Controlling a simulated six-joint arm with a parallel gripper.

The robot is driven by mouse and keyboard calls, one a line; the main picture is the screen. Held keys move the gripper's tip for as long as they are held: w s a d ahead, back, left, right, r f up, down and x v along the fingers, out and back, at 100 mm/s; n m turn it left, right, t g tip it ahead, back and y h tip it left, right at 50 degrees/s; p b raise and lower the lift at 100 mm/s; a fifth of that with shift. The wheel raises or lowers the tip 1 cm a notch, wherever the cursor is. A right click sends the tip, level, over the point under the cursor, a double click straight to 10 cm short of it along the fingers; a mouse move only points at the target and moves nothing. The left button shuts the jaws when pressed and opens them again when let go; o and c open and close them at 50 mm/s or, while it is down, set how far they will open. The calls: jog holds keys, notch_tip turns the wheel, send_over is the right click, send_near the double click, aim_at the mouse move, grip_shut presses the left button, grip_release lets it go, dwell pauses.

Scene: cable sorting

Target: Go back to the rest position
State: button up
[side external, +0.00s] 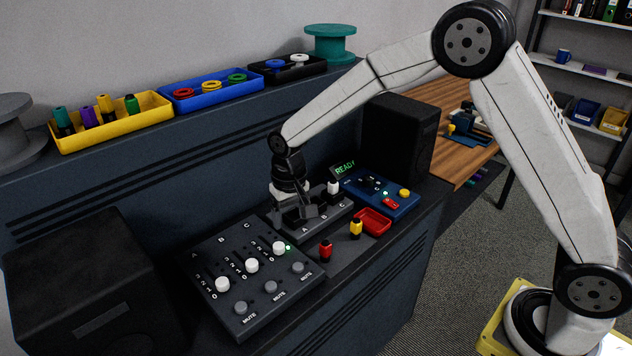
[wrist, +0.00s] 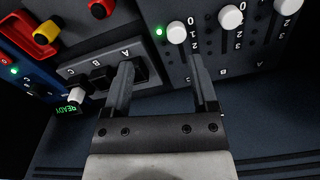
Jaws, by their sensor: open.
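My gripper (side external: 301,216) is open and empty, pointing down close over the A end of the grey socket panel (side external: 338,215). In the wrist view its two fingers (wrist: 160,66) stand apart with nothing between them. One finger overlaps the A socket (wrist: 141,68). The other overlaps the edge of the fader panel (wrist: 260,50). I cannot tell whether the fingers touch anything. A white connector (side external: 333,187) stands at the panel's C end. It also shows in the wrist view (wrist: 76,96).
The fader panel (side external: 222,322) with white knobs stands beside my gripper. A red connector (side external: 326,250), a yellow connector (side external: 355,228), a red tray (side external: 374,222) and a blue switch box (side external: 398,207) are close by. A dark speaker (side external: 400,135) stands behind. Free room is above.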

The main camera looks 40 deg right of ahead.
jog(key=s+d+r+n+t, duration=0.1)
jog(key=s+d, duration=0.3)
jog(key=s, duration=0.6)
jog(key=s+d+r+n+t, duration=0.1)
jog(key=s+d, duration=0.3)
jog(key=s, duration=0.6)
jog(key=shift+s+d+r, duration=0.15)
jog(key=shift+d, duration=0.2)
